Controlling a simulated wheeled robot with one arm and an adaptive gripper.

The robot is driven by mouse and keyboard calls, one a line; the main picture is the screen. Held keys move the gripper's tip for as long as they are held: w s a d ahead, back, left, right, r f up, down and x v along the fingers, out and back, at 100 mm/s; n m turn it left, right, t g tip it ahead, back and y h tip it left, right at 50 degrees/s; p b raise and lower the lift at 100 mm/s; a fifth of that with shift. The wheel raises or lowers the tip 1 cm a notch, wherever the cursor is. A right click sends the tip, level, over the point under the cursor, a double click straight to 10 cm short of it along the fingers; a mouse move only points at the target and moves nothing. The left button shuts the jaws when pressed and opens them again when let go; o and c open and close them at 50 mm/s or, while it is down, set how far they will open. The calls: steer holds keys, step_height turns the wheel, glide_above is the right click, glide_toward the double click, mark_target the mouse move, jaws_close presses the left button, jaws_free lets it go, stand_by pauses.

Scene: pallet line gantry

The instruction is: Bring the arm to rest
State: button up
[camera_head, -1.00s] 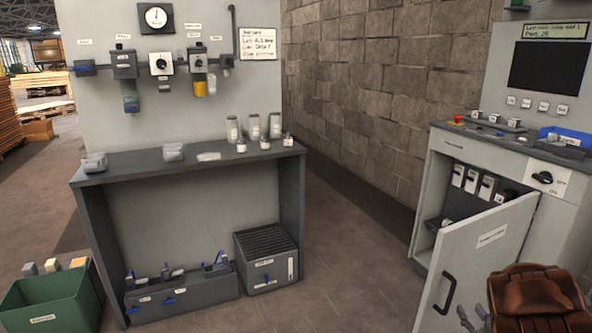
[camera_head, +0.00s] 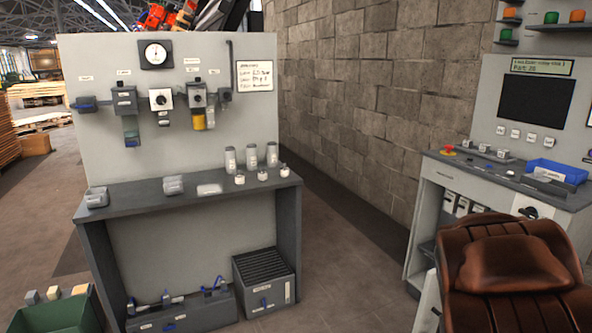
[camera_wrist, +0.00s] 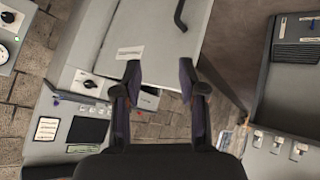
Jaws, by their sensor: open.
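My gripper (camera_wrist: 160,72) shows in the wrist view with its two dark fingers apart and nothing between them. Behind the fingers are a pale cabinet panel (camera_wrist: 160,30) with a dark bar handle and a grey floor. I see no contact between the fingers and the panel, but cannot tell the distance. In the head view the gripper does not show. A brown padded shape fills the lower right there and hides much of the cabinet; I cannot tell whether it is part of me.
The control cabinet (camera_head: 430,195) stands at the right with a blue tray (camera_head: 556,171) on top. A workbench (camera_head: 140,205) with several jars stands at the left. A green bin (camera_head: 60,315) is at the lower left. Floor between bench and cabinet is clear.

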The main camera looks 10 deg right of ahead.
steer(key=s+a+r+n+g+y+p, duration=0.1)
steer(key=s+a+r+g+y+p, duration=0.1)
steer(key=s+a+r, duration=0.4)
steer(key=s+a+r+n+g+y+p, duration=0.1)
steer(key=s+a+r+p, duration=0.4)
steer(key=s+a, duration=0.7)
steer(key=s+a+r+g+y+p, duration=0.3)
steer(key=s+a+r+g+p, duration=0.1)
steer(key=s+a, duration=0.6)
step_height(320, 180, up, 3)
steer(key=shift+f+n+g, duration=0.15)
steer(key=shift+n+g, duration=0.25)
steer(key=shift+g, duration=0.4)
